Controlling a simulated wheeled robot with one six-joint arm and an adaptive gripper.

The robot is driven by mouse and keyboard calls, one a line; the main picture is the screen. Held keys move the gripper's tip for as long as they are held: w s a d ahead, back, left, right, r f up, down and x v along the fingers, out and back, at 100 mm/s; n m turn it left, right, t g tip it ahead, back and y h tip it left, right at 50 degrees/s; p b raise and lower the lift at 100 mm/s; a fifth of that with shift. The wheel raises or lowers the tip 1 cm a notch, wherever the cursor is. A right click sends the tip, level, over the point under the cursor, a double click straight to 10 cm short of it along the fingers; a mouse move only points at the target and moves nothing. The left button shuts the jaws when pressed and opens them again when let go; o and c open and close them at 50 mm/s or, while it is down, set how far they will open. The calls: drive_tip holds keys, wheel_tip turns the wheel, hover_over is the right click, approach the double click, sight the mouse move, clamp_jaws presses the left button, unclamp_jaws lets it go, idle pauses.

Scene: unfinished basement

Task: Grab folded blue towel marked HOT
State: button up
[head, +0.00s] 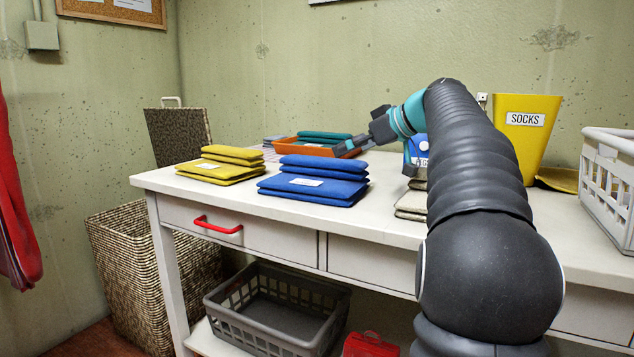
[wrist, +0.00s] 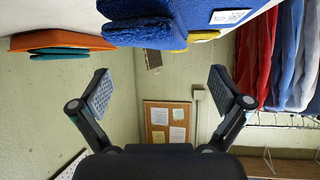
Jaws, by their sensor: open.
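Folded blue towels (head: 315,190) lie stacked on the white table, with a white label on the front whose word is too small to read. In the wrist view, blue towels (wrist: 180,28) show at the top edge with a white tag, its text unreadable. The blue stack is outside the fingers.
A yellow towel stack (head: 220,166) sits left of the blue one. An orange tray (head: 290,145) with teal towels is behind. Grey-beige towels (head: 411,205) lie right, beside my arm. A yellow SOCKS bin (head: 525,140) and white basket (head: 610,185) stand farther right.

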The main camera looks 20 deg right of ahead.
sight(331, 159)
drive_tip(key=x, duration=0.2)
drive_tip(key=shift+w+a+f, duration=0.15)
drive_tip(key=shift+w, duration=0.1)
drive_tip(key=shift+b+x, duration=0.4)
drive_tip(key=shift+x, duration=2.3)
drive_tip(key=shift+s+f, duration=0.1)
drive_tip(key=shift+s, duration=0.05)
drive_tip(key=c, duration=1.4)
